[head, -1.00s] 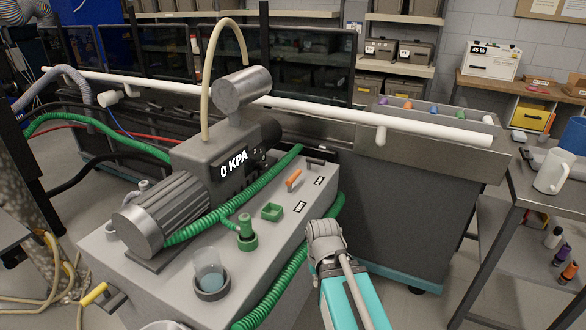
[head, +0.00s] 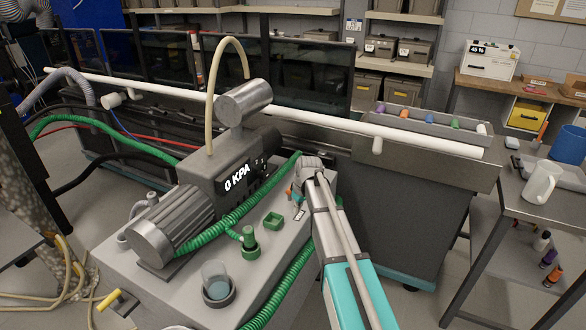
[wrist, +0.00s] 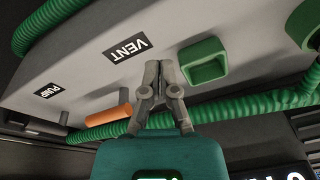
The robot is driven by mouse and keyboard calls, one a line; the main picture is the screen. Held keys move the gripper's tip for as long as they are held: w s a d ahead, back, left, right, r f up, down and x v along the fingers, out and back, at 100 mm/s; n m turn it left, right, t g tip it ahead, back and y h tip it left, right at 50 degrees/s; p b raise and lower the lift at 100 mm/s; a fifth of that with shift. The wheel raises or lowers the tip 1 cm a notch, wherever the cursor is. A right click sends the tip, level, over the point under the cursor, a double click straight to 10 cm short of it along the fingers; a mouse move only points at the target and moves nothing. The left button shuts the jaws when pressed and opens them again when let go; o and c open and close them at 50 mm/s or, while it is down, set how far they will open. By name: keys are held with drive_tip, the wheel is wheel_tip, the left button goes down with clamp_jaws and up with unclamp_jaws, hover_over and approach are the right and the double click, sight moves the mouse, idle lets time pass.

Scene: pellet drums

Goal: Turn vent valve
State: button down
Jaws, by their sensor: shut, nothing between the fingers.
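The orange valve handle (head: 289,192) shows as a small orange bit beside my gripper in the head view, partly hidden by it. In the wrist view the orange handle (wrist: 107,113) lies just left of my fingers. The VENT label (wrist: 126,46) is on the grey panel, and the PUMP label (wrist: 47,90) is further left. My gripper (wrist: 161,70) is shut and empty, its tips close to the panel between the handle and a green square cup (wrist: 203,62). I cannot tell whether a finger touches the handle. In the head view my gripper (head: 298,196) is above the cabinet top.
Thick green hoses run along both sides of the cabinet top (head: 190,290). A pump with a 0 KPA display (head: 237,177) stands to the left. A beaker (head: 215,280) and a green fitting (head: 249,242) are nearer. A long white pipe (head: 330,124) crosses behind.

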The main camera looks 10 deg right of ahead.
drive_tip(key=w+r+n+p, duration=0.2)
drive_tip(key=w+r+p, duration=0.1)
drive_tip(key=w, duration=0.7)
drive_tip(key=w+r+n+t+y+p, duration=0.1)
drive_tip(key=w+r, duration=0.4)
drive_tip(key=w, duration=0.5)
drive_tip(key=shift+w+d+r+n+p, duration=0.15)
drive_tip(key=shift+d+r+n+p, duration=0.25)
drive_tip(key=shift+n+p, duration=0.7)
drive_tip(key=shift+f, duration=0.15)
drive_tip(key=b+x, duration=0.9)
drive_tip(key=shift+w+a+f, duration=0.1)
drive_tip(key=shift+a+f, duration=0.1)
drive_tip(key=shift+a, duration=0.05)
drive_tip(key=shift+f, duration=0.25)
drive_tip(key=shift+s+d+f+b, duration=0.1)
drive_tip(key=shift+s+d+b, duration=0.1)
drive_tip(key=shift+s+d, duration=0.5)
drive_tip(key=shift+s+d+f+b, duration=0.1)
drive_tip(key=shift+s+d+b, duration=0.1)
drive_tip(key=shift+s+d, duration=0.45)
drive_tip(key=shift+w+d, duration=0.2)
